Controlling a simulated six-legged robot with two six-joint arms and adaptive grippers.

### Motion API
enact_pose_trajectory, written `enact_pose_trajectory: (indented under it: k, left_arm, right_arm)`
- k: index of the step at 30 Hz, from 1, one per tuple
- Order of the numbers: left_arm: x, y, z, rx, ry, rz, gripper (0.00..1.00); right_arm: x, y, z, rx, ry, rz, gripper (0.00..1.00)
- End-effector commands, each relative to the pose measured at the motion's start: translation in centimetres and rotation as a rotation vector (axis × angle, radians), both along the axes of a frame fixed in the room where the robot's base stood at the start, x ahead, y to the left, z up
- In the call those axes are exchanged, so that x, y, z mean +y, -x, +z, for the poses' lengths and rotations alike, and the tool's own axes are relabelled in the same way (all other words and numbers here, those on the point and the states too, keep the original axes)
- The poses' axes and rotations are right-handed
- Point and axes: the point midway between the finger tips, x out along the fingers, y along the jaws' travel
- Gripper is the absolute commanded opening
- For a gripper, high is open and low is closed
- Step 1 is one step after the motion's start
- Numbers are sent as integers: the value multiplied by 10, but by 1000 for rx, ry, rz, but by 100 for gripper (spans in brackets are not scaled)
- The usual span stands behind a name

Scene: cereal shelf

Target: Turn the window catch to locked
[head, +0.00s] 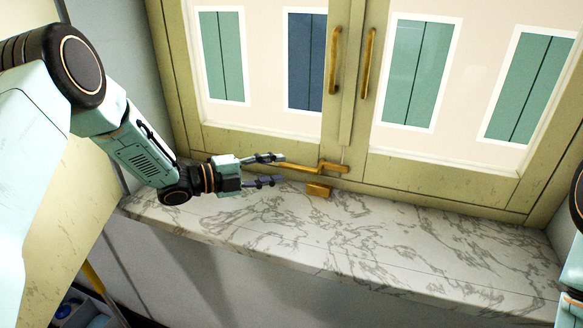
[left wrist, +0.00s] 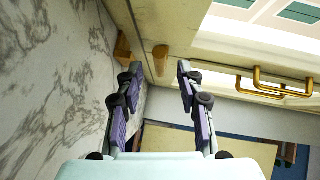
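The brass window catch (head: 325,168) sits low where the two window frames meet, its lever lying roughly level and pointing left. A small brass block (head: 318,190) stands on the sill just below it. My left gripper (head: 280,169) is open at the lever's left end, one finger above and one below in the head view. In the left wrist view, the lever's rounded end (left wrist: 160,60) shows between the open fingertips (left wrist: 158,72); I cannot tell whether they touch it. The block (left wrist: 123,48) lies beyond the left finger there. My right gripper is out of view.
The marbled sill (head: 390,240) is otherwise clear. Two tall brass pull handles (head: 334,60) (head: 368,63) stand on the frames above the catch. A wall closes off the left side. A blue container (head: 85,308) is on the floor at lower left.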

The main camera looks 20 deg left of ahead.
Motion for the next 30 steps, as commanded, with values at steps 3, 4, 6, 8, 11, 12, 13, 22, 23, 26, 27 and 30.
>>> enact_pose_trajectory:
  k: [3,4,6,8,11,12,13,22,23,26,27,30]
  left_arm:
    - [-16,-12,-4,1,-4,-5,37]
    - [-20,-15,-5,1,-3,-5,37]
    - [-26,-22,-6,2,-3,-4,37]
    - [-30,-27,-6,1,-2,-3,37]
    - [-35,-32,-8,2,-2,-2,37]
    - [-36,-34,-8,2,-1,-1,37]
    - [-37,-35,-7,1,0,-1,37]
    - [-37,-38,-8,1,0,-1,36]
    - [-37,-38,-8,1,0,-1,33]
    - [-37,-38,-8,1,0,-1,25]
    - [-37,-38,-8,1,0,0,21]
    - [-37,-38,-8,1,0,0,13]
  right_arm:
    - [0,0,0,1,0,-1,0]
    - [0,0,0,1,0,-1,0]
    - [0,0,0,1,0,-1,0]
    - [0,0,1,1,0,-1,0]
    - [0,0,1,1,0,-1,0]
    - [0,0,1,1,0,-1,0]
    - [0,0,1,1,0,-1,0]
    - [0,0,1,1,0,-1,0]
    - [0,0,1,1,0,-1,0]
    - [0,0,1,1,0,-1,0]
    - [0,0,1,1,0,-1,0]
    - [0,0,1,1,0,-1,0]
